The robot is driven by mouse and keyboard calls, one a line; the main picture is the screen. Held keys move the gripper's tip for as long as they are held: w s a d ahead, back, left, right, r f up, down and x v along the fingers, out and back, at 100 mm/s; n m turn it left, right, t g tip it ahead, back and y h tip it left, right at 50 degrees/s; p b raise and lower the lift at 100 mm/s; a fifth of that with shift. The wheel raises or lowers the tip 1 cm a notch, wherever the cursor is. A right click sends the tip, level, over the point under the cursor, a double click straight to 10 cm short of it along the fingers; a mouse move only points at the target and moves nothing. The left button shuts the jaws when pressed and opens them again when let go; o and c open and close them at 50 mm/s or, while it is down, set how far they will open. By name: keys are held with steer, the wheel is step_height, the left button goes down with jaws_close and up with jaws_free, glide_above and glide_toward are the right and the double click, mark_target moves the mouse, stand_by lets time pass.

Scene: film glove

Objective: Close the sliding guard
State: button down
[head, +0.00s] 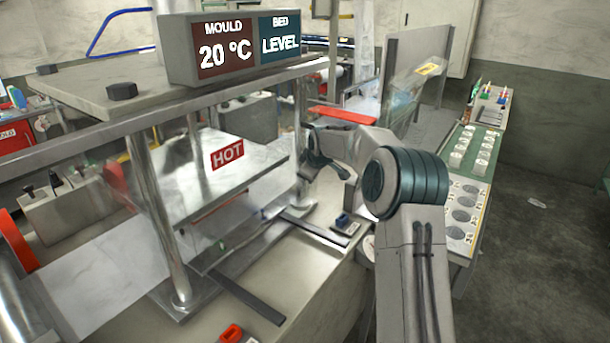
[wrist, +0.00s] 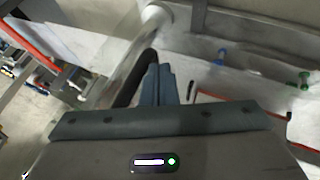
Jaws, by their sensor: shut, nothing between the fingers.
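A clear panel in a grey frame with a yellow label, which looks like the sliding guard (head: 418,72), stands upright behind my arm at the upper right. My arm hides its lower left part, and I cannot tell how it is mounted. My gripper (head: 318,172) is by the press's far right post, left of the panel, and is partly hidden in the head view. In the wrist view my gripper (wrist: 160,88) has its fingers together and empty, beside a pale round post (wrist: 130,58) and a dark curved strip. I cannot tell whether they touch.
The press has a grey plate marked HOT (head: 228,153), steel posts and a display (head: 230,48) reading 20 °C and LEVEL. A red bar (head: 342,115) lies behind my wrist. A green bench (head: 470,150) with white pieces is at right.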

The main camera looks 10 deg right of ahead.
steer(key=shift+w+d, duration=0.1)
steer(key=shift+d, duration=0.3)
steer(key=shift+d, duration=0.15)
steer(key=shift+r, duration=0.15)
steer(key=a+p+v, duration=0.1)
steer(key=v, duration=1.3)
steer(key=s+a+m+g+h, duration=0.1)
steer(key=s+a+m, duration=0.1)
steer(key=s, duration=0.9)
steer(key=s+f+m+g, duration=0.1)
steer(key=s+f+m, duration=0.1)
steer(key=s, duration=0.8)
steer(key=s+f+m+b, duration=0.1)
steer(key=s+f+m, duration=0.2)
steer(key=s, duration=0.7)
steer(key=s+f+m+g+b, duration=0.1)
steer(key=s+f+m, duration=0.1)
steer(key=s, duration=0.9)
steer(key=shift+f+m+g, duration=0.25)
steer(key=shift+m+g, duration=0.05)
steer(key=shift+m, duration=0.2)
